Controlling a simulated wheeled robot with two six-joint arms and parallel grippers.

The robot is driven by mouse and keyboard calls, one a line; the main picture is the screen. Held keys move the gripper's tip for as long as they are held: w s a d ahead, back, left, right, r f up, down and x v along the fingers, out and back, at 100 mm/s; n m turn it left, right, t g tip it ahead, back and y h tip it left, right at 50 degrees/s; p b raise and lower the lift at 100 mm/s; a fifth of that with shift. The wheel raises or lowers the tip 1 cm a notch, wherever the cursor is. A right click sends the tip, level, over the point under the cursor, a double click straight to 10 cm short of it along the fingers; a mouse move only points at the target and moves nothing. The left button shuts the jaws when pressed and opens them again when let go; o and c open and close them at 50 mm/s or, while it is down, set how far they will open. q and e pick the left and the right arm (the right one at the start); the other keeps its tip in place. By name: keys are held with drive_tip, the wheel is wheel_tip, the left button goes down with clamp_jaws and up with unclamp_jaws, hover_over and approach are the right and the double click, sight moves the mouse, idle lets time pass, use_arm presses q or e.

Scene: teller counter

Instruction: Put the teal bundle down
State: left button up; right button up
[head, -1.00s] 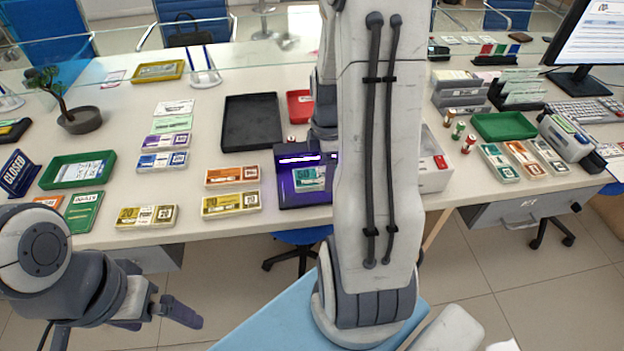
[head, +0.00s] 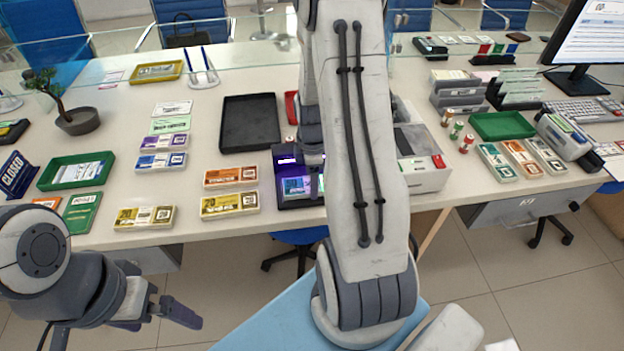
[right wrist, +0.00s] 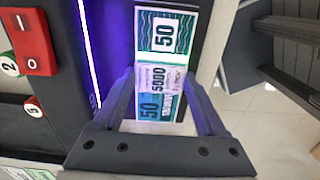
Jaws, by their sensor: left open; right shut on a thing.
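The teal bundle (right wrist: 165,38) has a pale paper band marked 5000 and shows between the fingers of my right gripper (right wrist: 157,88), which is shut on it. In the head view a teal-purple part of the bundle (head: 297,187) shows over the purple-lit device (head: 286,160). My right forearm hides most of that gripper there. I cannot tell whether the bundle touches the device. My left gripper (head: 155,316) is open and empty, in front of the counter at lower left.
Yellow bundles (head: 230,204) and an orange bundle (head: 231,176) lie left of the device. A black tray (head: 250,122) stands behind them. A grey-white machine with a red switch (head: 425,172) stands to the right. A green tray (head: 502,126) is farther right.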

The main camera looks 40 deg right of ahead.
drive_tip(key=o, duration=1.4)
drive_tip(key=shift+c, duration=0.2)
drive_tip(key=shift+r, duration=0.25)
wheel_tip(320, 180, up, 12)
drive_tip(key=p, duration=0.1)
drive_tip(key=shift+f, duration=0.15)
